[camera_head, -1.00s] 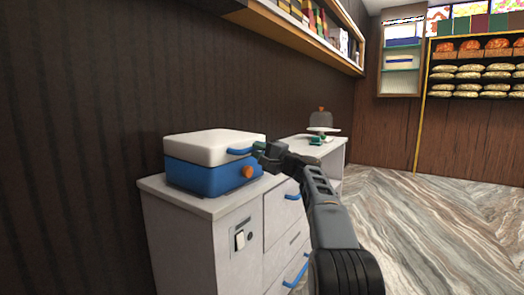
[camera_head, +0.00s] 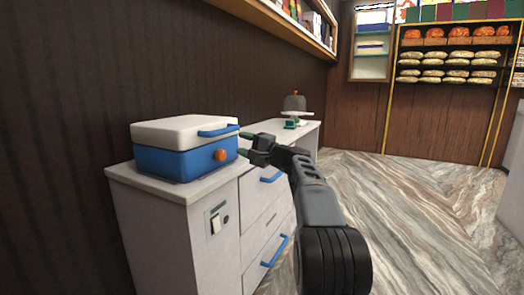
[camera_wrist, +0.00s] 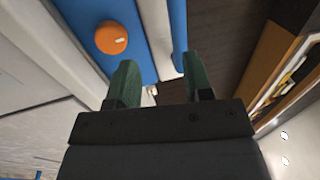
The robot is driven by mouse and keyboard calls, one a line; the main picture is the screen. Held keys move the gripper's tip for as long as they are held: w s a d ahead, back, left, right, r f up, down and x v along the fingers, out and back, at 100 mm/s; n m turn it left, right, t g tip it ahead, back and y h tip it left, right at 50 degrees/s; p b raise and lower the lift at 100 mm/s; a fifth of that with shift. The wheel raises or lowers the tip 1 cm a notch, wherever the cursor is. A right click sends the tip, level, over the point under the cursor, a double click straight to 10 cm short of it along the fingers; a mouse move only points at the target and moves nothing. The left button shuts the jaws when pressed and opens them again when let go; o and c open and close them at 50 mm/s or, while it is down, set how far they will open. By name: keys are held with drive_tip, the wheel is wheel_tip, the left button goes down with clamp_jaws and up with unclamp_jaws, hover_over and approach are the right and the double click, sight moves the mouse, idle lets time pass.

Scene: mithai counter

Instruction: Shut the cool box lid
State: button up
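The cool box (camera_head: 180,160) stands on the white counter, with a blue body, an orange knob (camera_head: 221,154) and a blue handle (camera_head: 218,131) on its lid. Its white lid (camera_head: 178,131) lies flat on the body and looks shut. My gripper (camera_head: 246,143) is just right of the box, near the handle end, and appears apart from it. In the wrist view my gripper (camera_wrist: 165,80) shows two green fingers spread apart with nothing between them. The orange knob (camera_wrist: 111,37) and the blue body show beyond the fingers there.
The white counter (camera_head: 160,200) has blue-handled drawers below. A cloche on a stand (camera_head: 294,104) and a small green item stand farther along. A wall shelf (camera_head: 270,22) hangs above. The marble floor (camera_head: 400,200) at right is open.

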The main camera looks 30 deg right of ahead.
drive_tip(key=v, duration=0.8)
drive_tip(key=shift+r+p, duration=0.2)
drive_tip(key=shift+p, duration=0.1)
drive_tip(key=shift+s+a+r, duration=0.1)
drive_tip(key=shift+a, duration=0.1)
drive_tip(key=s+a+r+n+g+h+p, duration=0.2)
drive_tip(key=s+a+g+p, duration=0.3)
drive_tip(key=a+p, duration=0.45)
drive_tip(key=s+a+r+n+g+h+p, duration=0.2)
drive_tip(key=s+a+g+p, duration=0.3)
drive_tip(key=a+p, duration=0.4)
drive_tip(key=s+r+n+g+h+p, duration=0.1)
drive_tip(key=s+n+h+p, duration=0.2)
drive_tip(key=s+p, duration=0.5)
drive_tip(key=s+d+r+n+g+h+p, duration=0.1)
drive_tip(key=s+n+h+p, duration=0.3)
drive_tip(key=s+p, duration=0.5)
drive_tip(key=shift+r+g+p, duration=0.3)
drive_tip(key=shift+g, duration=0.1)
drive_tip(key=shift+d, duration=0.1)
drive_tip(key=shift+c, duration=0.3)
